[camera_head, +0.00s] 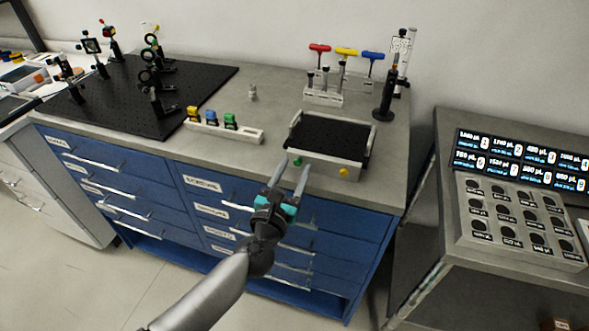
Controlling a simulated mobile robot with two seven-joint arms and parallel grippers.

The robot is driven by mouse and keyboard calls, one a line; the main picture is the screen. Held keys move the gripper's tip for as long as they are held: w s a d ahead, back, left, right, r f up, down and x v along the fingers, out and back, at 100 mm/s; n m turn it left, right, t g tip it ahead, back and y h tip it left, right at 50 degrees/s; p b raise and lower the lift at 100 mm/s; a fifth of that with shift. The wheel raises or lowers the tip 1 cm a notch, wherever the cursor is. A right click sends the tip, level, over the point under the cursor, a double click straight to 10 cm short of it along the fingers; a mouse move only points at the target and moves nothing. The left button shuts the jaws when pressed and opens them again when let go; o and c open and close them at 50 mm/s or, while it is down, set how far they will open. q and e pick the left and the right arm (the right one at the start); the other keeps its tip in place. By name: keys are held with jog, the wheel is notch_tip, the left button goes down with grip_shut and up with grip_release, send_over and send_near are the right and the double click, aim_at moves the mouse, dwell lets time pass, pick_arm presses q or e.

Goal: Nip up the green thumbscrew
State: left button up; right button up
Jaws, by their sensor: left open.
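The green thumbscrew (298,161) is a small knob on the front face of a grey box with a black top (315,164). The box stands near the front edge of the bench. A yellow thumbscrew (344,172) is on the same face, to the right. My left gripper (290,172) is open, its two fingers pointing up toward the green thumbscrew. The fingertips are close to the thumbscrew in the picture; I cannot tell whether they touch it. My right gripper is not in view.
A rail with yellow, blue and green parts (251,136) lies to the left. A rack (322,97) of red, yellow and blue T-handled tools stands behind. A black breadboard (190,85) carries several optical mounts. A labelled panel (518,215) is at right.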

pick_arm(q)
jog(key=shift+w+d, duration=0.1)
jog(key=shift+w, duration=0.25)
jog(key=shift+c, duration=0.2)
grip_shut()
